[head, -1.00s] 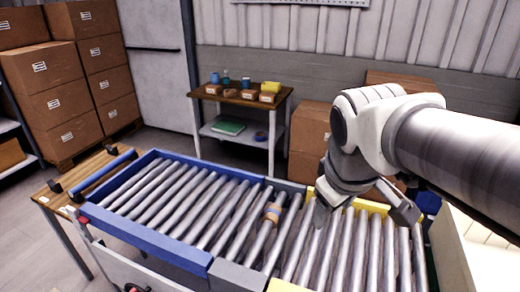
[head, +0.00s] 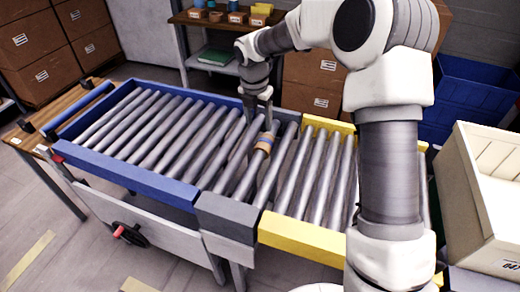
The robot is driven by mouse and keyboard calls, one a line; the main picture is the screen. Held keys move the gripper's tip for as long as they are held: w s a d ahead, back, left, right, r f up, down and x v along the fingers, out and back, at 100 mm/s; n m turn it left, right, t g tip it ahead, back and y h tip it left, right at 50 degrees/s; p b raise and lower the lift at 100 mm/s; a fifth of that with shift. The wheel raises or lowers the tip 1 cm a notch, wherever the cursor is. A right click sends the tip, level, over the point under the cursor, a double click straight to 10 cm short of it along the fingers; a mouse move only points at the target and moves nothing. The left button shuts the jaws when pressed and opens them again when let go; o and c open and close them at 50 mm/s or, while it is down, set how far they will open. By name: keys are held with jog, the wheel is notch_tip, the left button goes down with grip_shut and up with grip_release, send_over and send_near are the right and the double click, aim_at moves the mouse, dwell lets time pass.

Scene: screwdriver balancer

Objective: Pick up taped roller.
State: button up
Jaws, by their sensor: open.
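The taped roller (head: 264,143) is a grey metal roller with a tan and blue band around it. It lies in the conveyor between the blue-framed and yellow-framed sections, among other grey rollers. My gripper (head: 258,118) points down just above and behind the taped band, near the roller's far part. Its fingers are apart, with nothing seen held between them. Whether a finger touches the roller cannot be told. The roller's far end is partly hidden by my gripper.
Plain rollers fill the blue frame (head: 150,184) and the yellow frame (head: 300,238) on both sides. A cream crate (head: 485,200) and a blue bin (head: 470,95) stand at right. A wooden bench (head: 35,130) is at left. Cardboard boxes (head: 310,85) stand behind.

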aim_at(258, 154)
jog(key=shift+n, duration=0.8)
jog(key=f, duration=0.4)
jog(key=w+f+b, duration=0.1)
jog(key=f, duration=0.4)
jog(key=w+f, duration=0.1)
jog(key=f, duration=0.4)
jog(key=shift+w+a+f+b, duration=0.15)
jog(key=shift+w+f+b, duration=0.05)
jog(key=shift+w+b, duration=0.1)
jog(key=shift+w+d+f, duration=0.1)
jog(key=shift+w+f, duration=0.15)
jog(key=shift+f, duration=0.65)
jog(key=shift+w+d+f, duration=0.1)
jog(key=shift+w+f, duration=0.1)
jog(key=shift+f, duration=0.75)
jog(key=shift+w+f, duration=0.25)
jog(key=shift+f, duration=0.65)
grip_shut()
